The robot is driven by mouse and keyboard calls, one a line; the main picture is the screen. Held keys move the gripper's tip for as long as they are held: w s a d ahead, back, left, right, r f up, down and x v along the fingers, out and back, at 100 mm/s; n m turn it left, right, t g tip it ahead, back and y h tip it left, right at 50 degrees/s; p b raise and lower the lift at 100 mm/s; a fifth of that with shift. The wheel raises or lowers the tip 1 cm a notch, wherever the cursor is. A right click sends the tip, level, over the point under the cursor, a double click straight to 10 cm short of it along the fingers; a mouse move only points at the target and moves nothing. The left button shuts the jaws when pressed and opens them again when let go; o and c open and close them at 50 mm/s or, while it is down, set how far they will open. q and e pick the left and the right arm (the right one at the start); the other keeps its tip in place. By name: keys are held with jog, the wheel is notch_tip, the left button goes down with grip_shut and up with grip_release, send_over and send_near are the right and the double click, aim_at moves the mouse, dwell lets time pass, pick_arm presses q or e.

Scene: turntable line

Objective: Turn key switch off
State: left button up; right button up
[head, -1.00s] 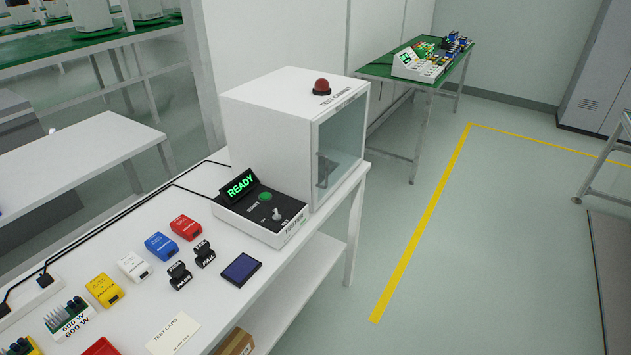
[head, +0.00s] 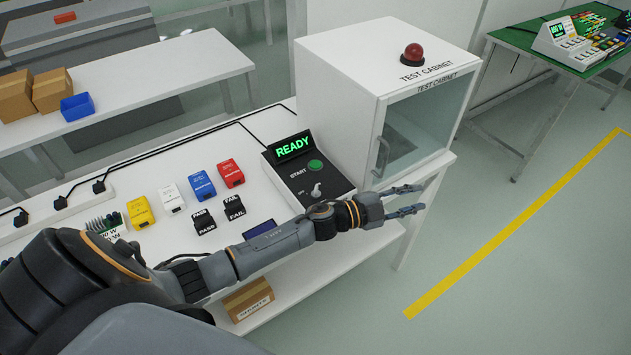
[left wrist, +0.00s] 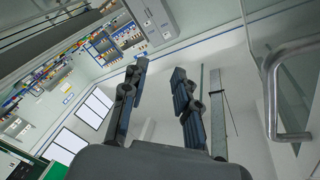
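The key switch (head: 316,190) is a small pale knob on the black top of the tester box, below the green START button (head: 315,165). The tester's display (head: 292,146) reads READY in green. My left gripper (head: 423,199) is open and empty, in front of the test cabinet and to the right of the key switch in the head view. My left forearm passes just in front of the tester and hides part of its front. In the left wrist view the two fingers (left wrist: 160,85) stand apart with nothing between them. My right gripper is not in view.
The white test cabinet (head: 340,75) with a red dome on top and a glass door stands right of the tester. Red, blue, white and yellow blocks, plus PASS and FAIL stamps (head: 204,222), lie on the table to the left. Open floor lies right.

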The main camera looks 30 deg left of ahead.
pick_arm(q)
jog(key=s+d+r+m+g+h, duration=0.1)
jog(key=d+r+m+g+h, duration=0.3)
jog(key=r+m, duration=0.25)
notch_tip(320, 180, up, 6)
jog(key=m+g+y+p, duration=0.1)
jog(key=m+g+y, duration=0.8)
jog(key=y, duration=0.6)
send_over(316, 186)
jog(key=n+g, duration=0.1)
notch_tip(316, 186, down, 13)
jog(key=p, duration=0.3)
jog(key=shift+f, duration=0.15)
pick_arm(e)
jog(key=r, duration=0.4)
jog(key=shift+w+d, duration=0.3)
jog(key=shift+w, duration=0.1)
